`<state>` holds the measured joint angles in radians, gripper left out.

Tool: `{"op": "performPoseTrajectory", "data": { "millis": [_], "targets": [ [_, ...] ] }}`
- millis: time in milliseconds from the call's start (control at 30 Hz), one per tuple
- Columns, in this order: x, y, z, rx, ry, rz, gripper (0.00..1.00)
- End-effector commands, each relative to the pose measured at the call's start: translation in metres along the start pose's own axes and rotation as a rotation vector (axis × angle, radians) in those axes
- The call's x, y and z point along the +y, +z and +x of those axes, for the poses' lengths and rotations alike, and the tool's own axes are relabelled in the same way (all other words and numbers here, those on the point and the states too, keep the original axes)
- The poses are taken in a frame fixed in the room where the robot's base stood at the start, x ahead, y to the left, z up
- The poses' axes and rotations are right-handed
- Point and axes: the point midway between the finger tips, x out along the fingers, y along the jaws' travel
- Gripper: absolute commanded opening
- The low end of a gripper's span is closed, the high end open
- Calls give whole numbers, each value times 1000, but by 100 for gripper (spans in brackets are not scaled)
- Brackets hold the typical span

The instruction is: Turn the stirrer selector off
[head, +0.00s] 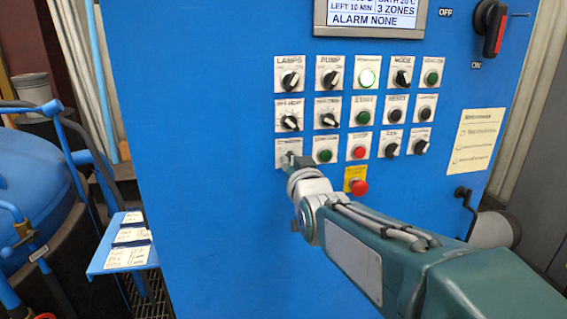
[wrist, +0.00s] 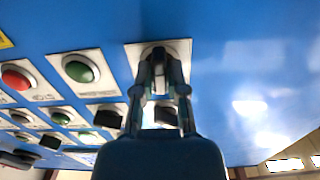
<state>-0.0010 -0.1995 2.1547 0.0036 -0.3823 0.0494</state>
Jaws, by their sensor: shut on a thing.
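The stirrer selector (head: 287,156) appears to be the bottom-left control on the blue panel; its small label is too blurred to read. My gripper (head: 293,163) reaches it from the lower right and hides most of its knob. In the wrist view my gripper (wrist: 160,62) has its fingers shut on the knob, in front of the selector's white plate (wrist: 183,48). The knob's pointing direction is hidden by the fingers.
A green button (head: 325,155) and a red button (head: 359,152) sit just right of it. A red emergency stop (head: 359,187) is below right. A red-handled main switch (head: 491,28) is at the upper right. The panel's lower left is bare.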

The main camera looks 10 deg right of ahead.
Motion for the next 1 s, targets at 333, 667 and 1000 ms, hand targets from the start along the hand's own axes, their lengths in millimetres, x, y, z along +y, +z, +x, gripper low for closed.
{"op": "performPoseTrajectory", "data": {
  "millis": [333,667,1000],
  "targets": [
    [-2,-4,0,10,0,-310,0],
    [-3,-4,0,12,0,-513,0],
    [-4,-4,0,13,1,-589,0]
  ]
}}
